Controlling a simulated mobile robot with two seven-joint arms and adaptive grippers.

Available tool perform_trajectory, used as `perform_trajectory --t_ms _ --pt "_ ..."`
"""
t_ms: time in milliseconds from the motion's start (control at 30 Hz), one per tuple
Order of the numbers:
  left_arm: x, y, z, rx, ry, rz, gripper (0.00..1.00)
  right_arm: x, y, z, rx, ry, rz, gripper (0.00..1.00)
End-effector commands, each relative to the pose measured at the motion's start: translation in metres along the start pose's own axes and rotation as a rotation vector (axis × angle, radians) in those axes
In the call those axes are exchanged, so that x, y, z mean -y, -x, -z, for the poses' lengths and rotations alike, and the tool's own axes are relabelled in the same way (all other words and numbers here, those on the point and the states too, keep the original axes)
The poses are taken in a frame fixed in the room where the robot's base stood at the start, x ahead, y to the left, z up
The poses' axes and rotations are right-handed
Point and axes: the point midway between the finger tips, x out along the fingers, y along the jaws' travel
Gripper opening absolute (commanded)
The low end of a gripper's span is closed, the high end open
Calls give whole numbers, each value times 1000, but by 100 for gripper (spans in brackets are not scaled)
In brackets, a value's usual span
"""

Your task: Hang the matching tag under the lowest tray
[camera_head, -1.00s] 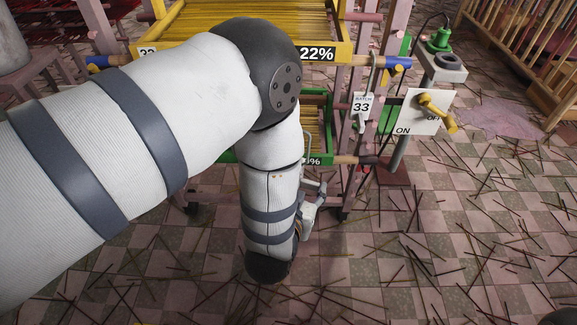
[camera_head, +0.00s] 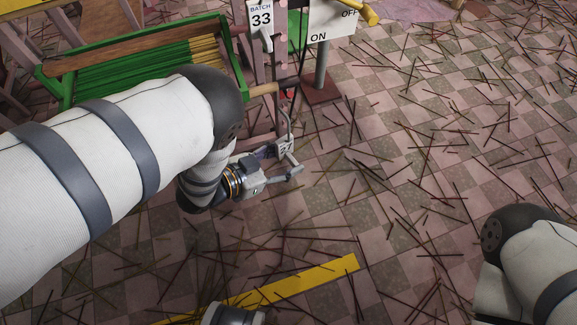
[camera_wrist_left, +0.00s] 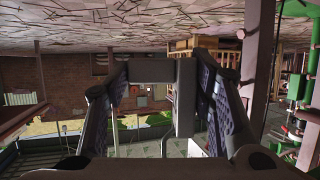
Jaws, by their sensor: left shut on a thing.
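My left gripper (camera_head: 279,163) is to the right of the green tray and below its right end. It is shut on a small pale tag (camera_head: 285,146) with a thin bent wire hook rising above it. The mark on the tag is too small to read. The green tray (camera_head: 140,62), the lowest I see, holds green and yellow sticks; my left arm hides part of its front. In the left wrist view the gripper (camera_wrist_left: 170,100) has a dark grey piece (camera_wrist_left: 186,98) between its fingers.
A "BATCH 33" tag (camera_head: 262,15) hangs on the rack post, above the held tag. An ON/OFF board (camera_head: 330,22) with a yellow lever stands beside it.

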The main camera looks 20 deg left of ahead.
Motion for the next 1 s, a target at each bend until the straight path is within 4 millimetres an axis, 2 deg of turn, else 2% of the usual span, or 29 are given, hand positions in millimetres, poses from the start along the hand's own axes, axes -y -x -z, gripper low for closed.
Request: perform_trajectory --t_ms 1000 --pt "102 -29 9 2 0 1 26 -3 -43 11 111 12 -7 73"
